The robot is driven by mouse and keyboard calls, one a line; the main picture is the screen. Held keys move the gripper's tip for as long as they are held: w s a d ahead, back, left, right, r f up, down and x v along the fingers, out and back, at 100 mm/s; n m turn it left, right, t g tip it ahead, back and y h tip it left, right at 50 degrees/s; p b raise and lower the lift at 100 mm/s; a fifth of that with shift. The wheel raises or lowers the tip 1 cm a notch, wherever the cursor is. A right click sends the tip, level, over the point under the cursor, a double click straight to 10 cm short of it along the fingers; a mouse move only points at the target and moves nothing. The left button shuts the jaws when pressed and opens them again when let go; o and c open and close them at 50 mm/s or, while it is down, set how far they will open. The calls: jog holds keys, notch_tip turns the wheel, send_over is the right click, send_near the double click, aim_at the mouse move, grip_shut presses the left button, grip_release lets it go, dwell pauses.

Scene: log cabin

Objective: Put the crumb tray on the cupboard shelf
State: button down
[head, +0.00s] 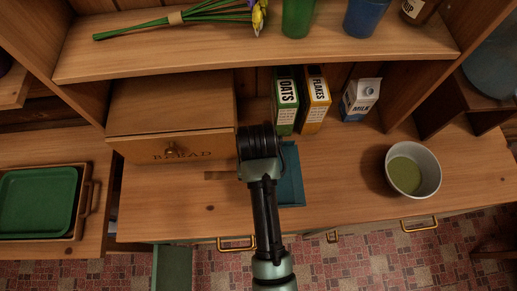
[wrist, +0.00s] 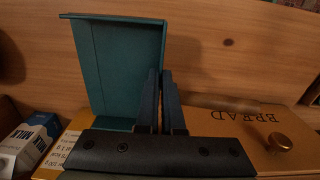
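The crumb tray, a shallow teal tray with raised sides, shows in the head view (head: 291,178) just right of my arm, over the front of the wooden counter. In the wrist view the tray (wrist: 115,65) fills the upper left. My gripper (wrist: 161,75) has its two dark fingers close together at the tray's right side wall, which runs in between the fingertips; it looks shut on that wall. My arm hides part of the tray in the head view. I cannot tell whether the tray touches the counter. The cupboard shelf (head: 150,55) runs above the counter.
A bread box (head: 170,125) stands left of my arm. Oats (head: 285,100), flakes (head: 315,100) and milk (head: 361,98) stand behind, and a bowl (head: 413,169) at right. The shelf holds flowers (head: 185,15), a green cup (head: 298,18) and a blue cup (head: 365,17); its front left is clear.

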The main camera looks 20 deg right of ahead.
jog(key=f, duration=0.4)
jog(key=shift+s+f, duration=0.2)
jog(key=shift+s, duration=0.05)
jog(key=shift+w+f+p, duration=0.1)
jog(key=shift+f+p, duration=0.25)
jog(key=shift+f, duration=2.05)
jog(key=shift+f, duration=0.2)
jog(key=c, duration=1.1)
grip_release()
jog(key=shift+o, duration=0.2)
jog(key=shift+r, duration=0.15)
